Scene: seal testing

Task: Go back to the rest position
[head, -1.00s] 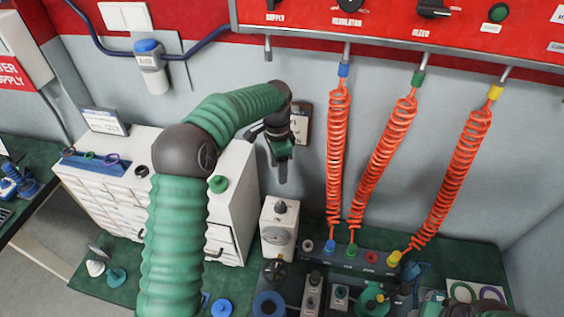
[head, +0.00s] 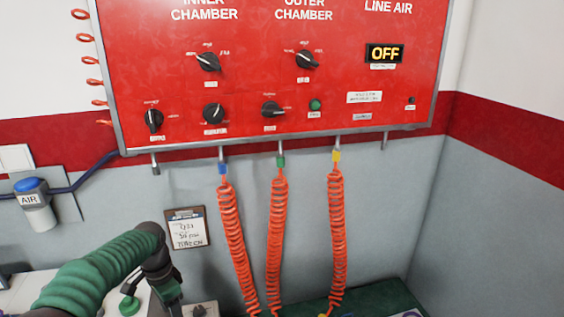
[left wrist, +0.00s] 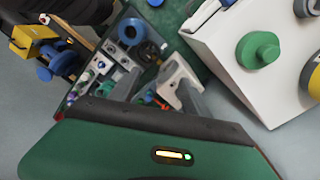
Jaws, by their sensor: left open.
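My left arm enters the head view at the lower left, with a green ribbed sleeve and dark joints. Its left gripper (head: 174,298) hangs downward in front of the grey wall, near the clipboard, and is cut off by the bottom edge. It is open, and I see nothing held in it. My right gripper is not in view.
The red control panel (head: 375,100) is above, with line air reading OFF. Orange coiled hoses (head: 232,225) hang from it. A clipboard (head: 187,229) is on the wall. The left wrist view shows a white cabinet (left wrist: 225,35) with a green knob (left wrist: 258,50) beside a cluttered fixture tray.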

